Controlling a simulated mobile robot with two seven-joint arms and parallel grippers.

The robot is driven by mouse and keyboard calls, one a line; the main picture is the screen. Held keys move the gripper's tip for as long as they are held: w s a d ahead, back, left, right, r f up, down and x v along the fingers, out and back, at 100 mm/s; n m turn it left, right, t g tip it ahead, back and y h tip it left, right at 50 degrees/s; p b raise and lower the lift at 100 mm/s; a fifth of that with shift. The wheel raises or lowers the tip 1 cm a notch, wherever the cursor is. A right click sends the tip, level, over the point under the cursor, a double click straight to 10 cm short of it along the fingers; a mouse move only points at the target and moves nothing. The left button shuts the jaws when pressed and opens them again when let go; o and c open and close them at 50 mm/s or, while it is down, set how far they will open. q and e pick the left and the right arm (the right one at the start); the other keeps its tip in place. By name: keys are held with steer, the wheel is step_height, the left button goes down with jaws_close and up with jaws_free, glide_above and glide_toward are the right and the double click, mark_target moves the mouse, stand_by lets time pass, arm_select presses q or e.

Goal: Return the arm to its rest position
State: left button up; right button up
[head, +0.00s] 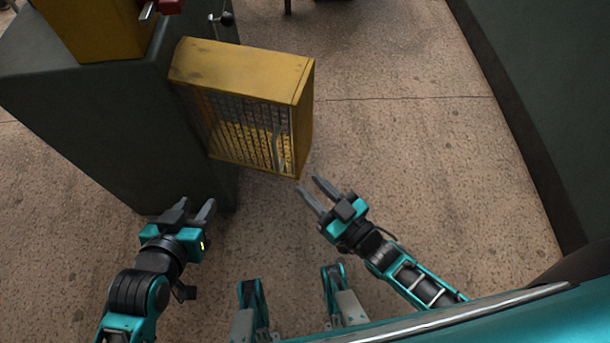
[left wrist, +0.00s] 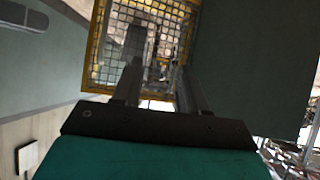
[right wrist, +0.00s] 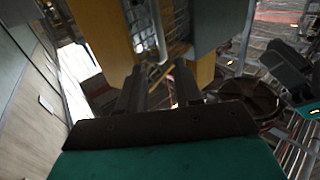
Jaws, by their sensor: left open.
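My left gripper (head: 193,213) is at the lower left of the head view, beside the dark green cabinet and below the yellow box. Its jaws are apart and nothing shows between them. Its fingers (left wrist: 158,88) also show in the left wrist view, with the yellow-framed mesh beyond. My right gripper (head: 311,188) is near the lower right corner of the yellow box. Its two fingers are apart and empty, and the tips look close to the box; I cannot tell whether they touch. The right fingers (right wrist: 160,90) also show in the right wrist view.
A yellow box with a mesh front (head: 245,72) juts from the side of the dark green cabinet (head: 90,125). Another yellow housing (head: 92,28) stands on top. A dark wall (head: 540,90) is at the right. Open floor (head: 430,150) lies between.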

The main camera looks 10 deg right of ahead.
stand_by(0.6)
arm_select(q)
steer(key=s+a+r+y+p, duration=0.1)
steer(key=a+r+p, duration=0.2)
steer(key=p, duration=0.7)
step_height(320, 180, up, 3)
steer(key=shift+s+f, duration=0.2)
steer(key=shift+s, duration=0.1)
arm_select(e)
steer(key=s+d+r+m+g+h, duration=0.3)
steer(key=s+d+r+g+h, duration=0.1)
steer(key=d+r+h, duration=0.3)
step_height(320, 180, up, 4)
steer(key=d, duration=0.2)
steer(key=shift+d+r+m+g, duration=0.15)
steer(key=shift+d+m+g, duration=0.15)
steer(key=shift+d, duration=0.05)
arm_select(q)
steer(key=shift+d, duration=0.15)
steer(key=shift+w+r, duration=0.1)
steer(key=shift+w, duration=0.05)
arm_select(e)
steer(key=shift+w, duration=0.1)
